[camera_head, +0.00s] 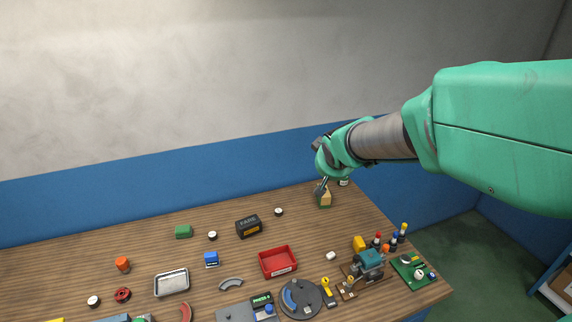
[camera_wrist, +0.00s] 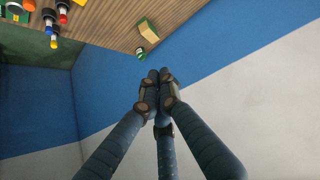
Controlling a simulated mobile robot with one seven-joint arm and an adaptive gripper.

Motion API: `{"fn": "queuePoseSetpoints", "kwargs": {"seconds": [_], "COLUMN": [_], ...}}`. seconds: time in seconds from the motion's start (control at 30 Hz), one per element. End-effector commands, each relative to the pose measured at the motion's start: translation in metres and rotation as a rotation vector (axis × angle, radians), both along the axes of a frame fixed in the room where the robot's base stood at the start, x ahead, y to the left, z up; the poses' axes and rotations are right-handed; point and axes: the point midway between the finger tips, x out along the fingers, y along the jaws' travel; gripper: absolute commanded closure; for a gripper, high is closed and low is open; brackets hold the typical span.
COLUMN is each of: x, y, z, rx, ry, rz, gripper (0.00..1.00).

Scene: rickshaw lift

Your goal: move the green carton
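A tan carton with green parts (camera_head: 325,200) stands near the far right edge of the table, just below my gripper (camera_head: 321,187) in the head view. It also shows in the wrist view at the top (camera_wrist: 148,30), apart from my fingers. In the head view a fingertip overlaps the carton's top; contact cannot be told.
A small jar (camera_head: 344,182) with green and white stands right behind the carton. A black box (camera_head: 248,226), a red tray (camera_head: 278,261), a metal tray (camera_head: 171,283) and a teal machine (camera_head: 370,262) crowd the table. Bare wood lies between the carton and the red tray.

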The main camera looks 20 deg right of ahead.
Motion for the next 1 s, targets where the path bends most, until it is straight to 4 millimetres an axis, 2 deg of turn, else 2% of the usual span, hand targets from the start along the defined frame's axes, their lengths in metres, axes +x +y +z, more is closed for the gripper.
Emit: {"fn": "queuePoseSetpoints", "kwargs": {"seconds": [0.2, 0.5, 0.7, 1.0], "x": [0.055, 0.117, 0.149, 0.180], "y": [-0.040, -0.089, -0.118, -0.154], "z": [-0.034, -0.094, -0.143, -0.227], "rx": [-0.016, -0.013, 0.004, 0.058], "ry": [-0.037, -0.090, -0.124, -0.174], "rz": [0.010, 0.042, 0.072, 0.123], "gripper": [1.00, 1.00, 1.00, 1.00]}}
